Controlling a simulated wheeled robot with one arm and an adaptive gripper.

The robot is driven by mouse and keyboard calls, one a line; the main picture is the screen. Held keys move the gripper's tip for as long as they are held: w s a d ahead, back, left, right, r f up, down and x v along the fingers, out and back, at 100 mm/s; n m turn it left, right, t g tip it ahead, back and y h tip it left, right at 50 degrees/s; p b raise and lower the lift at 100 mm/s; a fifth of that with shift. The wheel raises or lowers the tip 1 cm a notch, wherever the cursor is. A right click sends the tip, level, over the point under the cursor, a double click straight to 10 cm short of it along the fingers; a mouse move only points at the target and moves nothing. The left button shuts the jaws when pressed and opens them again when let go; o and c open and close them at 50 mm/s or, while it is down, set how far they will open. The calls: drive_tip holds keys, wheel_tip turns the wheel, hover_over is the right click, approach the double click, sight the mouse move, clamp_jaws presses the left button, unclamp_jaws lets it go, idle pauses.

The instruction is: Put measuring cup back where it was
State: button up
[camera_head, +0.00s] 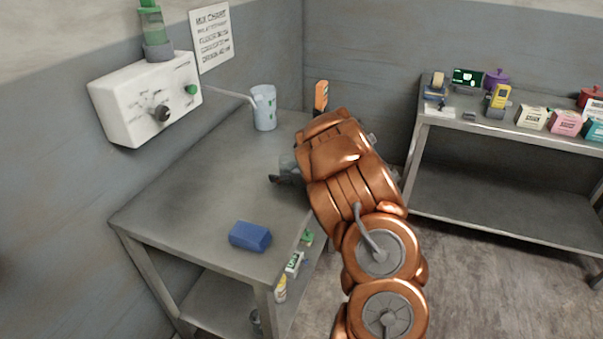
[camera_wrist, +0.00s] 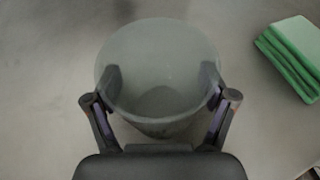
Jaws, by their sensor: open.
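A clear greyish cup (camera_wrist: 160,45) stands on the grey table and fills the middle of the wrist view. My gripper (camera_wrist: 161,88) is open, with one finger on each side of this cup. Whether the fingers touch it is unclear. In the head view my gripper (camera_head: 277,178) is low over the table, and only a small clear part of the cup (camera_head: 288,165) shows beside it; my arm hides the rest. A second clear container with blue marks (camera_head: 264,108) stands farther back on the table, by the dispenser's tube.
A white dispenser (camera_head: 145,100) with knobs hangs on the left wall. A blue block (camera_head: 250,236) lies near the table's front edge. Green sponges (camera_wrist: 290,55) lie right of the cup. An orange-topped item (camera_head: 321,96) stands behind my arm. A side table (camera_head: 440,122) holds several small goods.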

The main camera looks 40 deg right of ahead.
drive_tip(key=b+v, duration=0.3)
drive_tip(key=v, duration=0.9)
drive_tip(key=shift+f, duration=0.1)
drive_tip(key=a+n+y, duration=0.1)
drive_tip(key=a, duration=0.2)
drive_tip(key=a+r+n+g+y, duration=0.1)
drive_tip(key=a, duration=0.2)
drive_tip(key=a+n, duration=0.1)
drive_tip(key=a, duration=0.2)
drive_tip(key=shift+w+a+r+n+y, duration=0.1)
drive_tip(key=shift+w+r+n+y, duration=0.15)
drive_tip(key=shift+r+n+y, duration=0.15)
drive_tip(key=s+a+r+n+g+y, duration=0.15)
drive_tip(key=s+a+n+g, duration=0.35)
drive_tip(key=a, duration=0.7)
drive_tip(key=s+a+r+n+g+y, duration=0.1)
drive_tip(key=s+a+n+g+y, duration=0.15)
drive_tip(key=s+a+n, duration=0.7)
drive_tip(key=s+a+n+g+h, duration=0.3)
drive_tip(key=s+a+n+g, duration=0.35)
drive_tip(key=s, duration=0.45)
drive_tip(key=s+d+n+h, duration=0.5)
drive_tip(key=s+n, duration=0.4)
drive_tip(key=shift+h, duration=0.4)
drive_tip(key=shift+s+d, duration=0.1)
